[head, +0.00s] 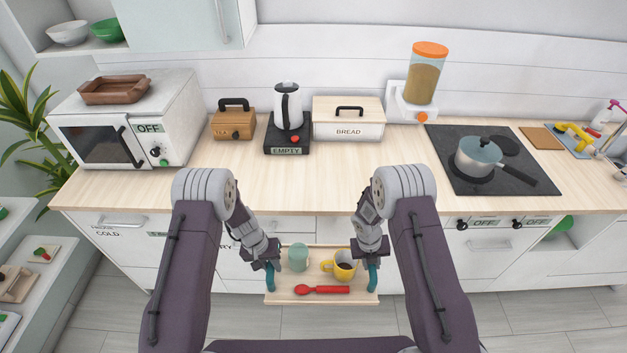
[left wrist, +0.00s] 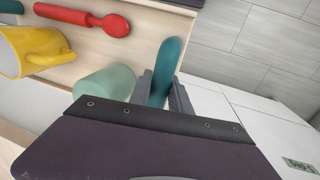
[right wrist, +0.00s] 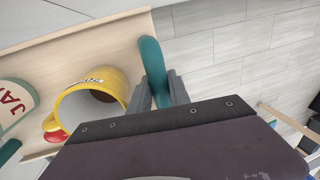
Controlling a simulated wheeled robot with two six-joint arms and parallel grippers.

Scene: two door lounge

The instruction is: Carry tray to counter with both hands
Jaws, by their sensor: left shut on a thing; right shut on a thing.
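A wooden tray (head: 291,297) with teal handles is held between my two arms, in front of the counter (head: 330,188) and below its top. My left gripper (head: 270,266) is shut on the tray's left handle, which shows in the left wrist view (left wrist: 164,72). My right gripper (head: 371,264) is shut on the right handle, seen in the right wrist view (right wrist: 153,68).
The counter's middle front is bare. Along it stand a microwave (head: 98,142), a brown box (head: 233,124), a kettle (head: 287,107), a bread box (head: 348,120), a dispenser (head: 424,82) and a cooktop with a pot (head: 478,155). Cabinet fronts lie behind the tray.

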